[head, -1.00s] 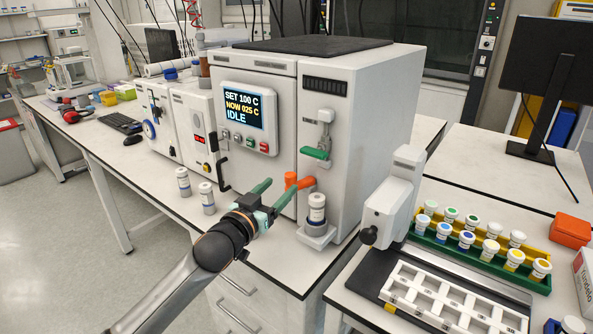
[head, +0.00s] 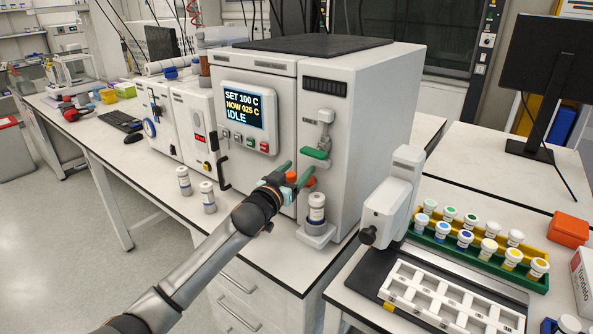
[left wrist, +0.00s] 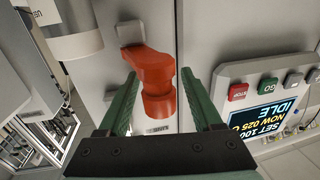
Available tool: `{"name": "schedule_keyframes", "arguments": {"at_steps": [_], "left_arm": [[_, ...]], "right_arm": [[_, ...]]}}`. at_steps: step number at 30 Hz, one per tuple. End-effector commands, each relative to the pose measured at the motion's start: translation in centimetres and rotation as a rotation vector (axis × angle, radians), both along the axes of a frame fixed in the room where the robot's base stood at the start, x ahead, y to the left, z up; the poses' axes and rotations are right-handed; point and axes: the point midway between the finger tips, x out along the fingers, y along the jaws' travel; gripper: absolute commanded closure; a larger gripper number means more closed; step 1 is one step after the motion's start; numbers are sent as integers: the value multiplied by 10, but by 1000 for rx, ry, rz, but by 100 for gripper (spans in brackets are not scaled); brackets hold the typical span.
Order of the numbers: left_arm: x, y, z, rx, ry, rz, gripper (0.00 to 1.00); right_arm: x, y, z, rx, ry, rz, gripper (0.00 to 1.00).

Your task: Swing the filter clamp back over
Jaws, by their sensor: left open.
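An orange lever (head: 309,182) sits low on the front of the white reactor (head: 345,110), by the seam beside its front door. In the left wrist view the orange lever (left wrist: 158,95) stands between my two green fingers, and it hangs from a mount on the panel. My left gripper (head: 298,170) is open around it, with no clear contact. In the head view the fingers partly hide the lever. A green handle (head: 315,154) on a white fitting is higher on the right panel. I cannot tell which part is the filter clamp. My right gripper is not in view.
Two vials (head: 207,196) stand on the bench to the left. A white instrument (head: 388,205) and a vial rack (head: 465,257) are at the right.

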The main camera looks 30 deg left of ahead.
Motion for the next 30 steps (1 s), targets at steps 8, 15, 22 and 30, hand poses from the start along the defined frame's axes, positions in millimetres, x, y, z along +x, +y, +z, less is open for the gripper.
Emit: {"name": "schedule_keyframes", "arguments": {"at_steps": [8, 15, 22, 30], "left_arm": [[0, 0, 0, -1, 0, 0, 58], [0, 0, 0, -1, 0, 0, 85], [0, 0, 0, -1, 0, 0, 100], [0, 0, 0, -1, 0, 0, 100]], "right_arm": [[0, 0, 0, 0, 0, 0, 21], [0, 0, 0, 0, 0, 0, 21], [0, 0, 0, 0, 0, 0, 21], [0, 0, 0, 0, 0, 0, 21]]}}
